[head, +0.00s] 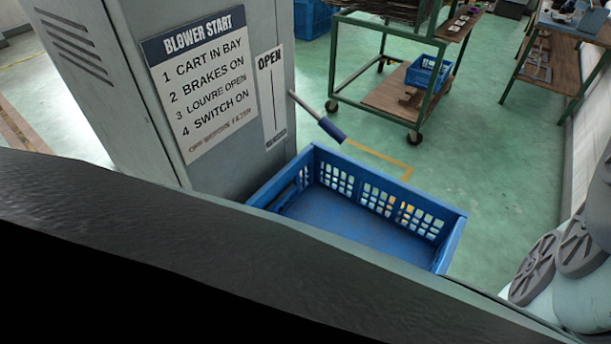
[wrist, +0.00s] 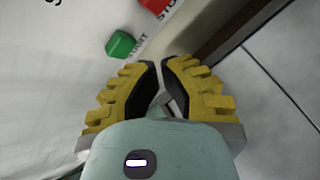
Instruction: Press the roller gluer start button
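In the wrist view, a green button (wrist: 120,44) stands out from a pale panel at the upper left, beside a label partly readable as START. A red button (wrist: 155,6) is cut by the top edge, with a partly visible STO label. My gripper (wrist: 160,64) has yellow ribbed fingers with their tips together or nearly so, and nothing is visibly held. The tips lie below and right of the green button in the picture; contact with the panel cannot be told. The head view shows neither button nor my gripper.
In the head view, a grey cabinet with a BLOWER START sign (head: 200,78) and a blue-handled lever (head: 330,129) stands left. A blue crate (head: 436,223) sits beside it. A green-framed cart (head: 385,104) stands behind. Green floor (head: 480,150) is clear at right.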

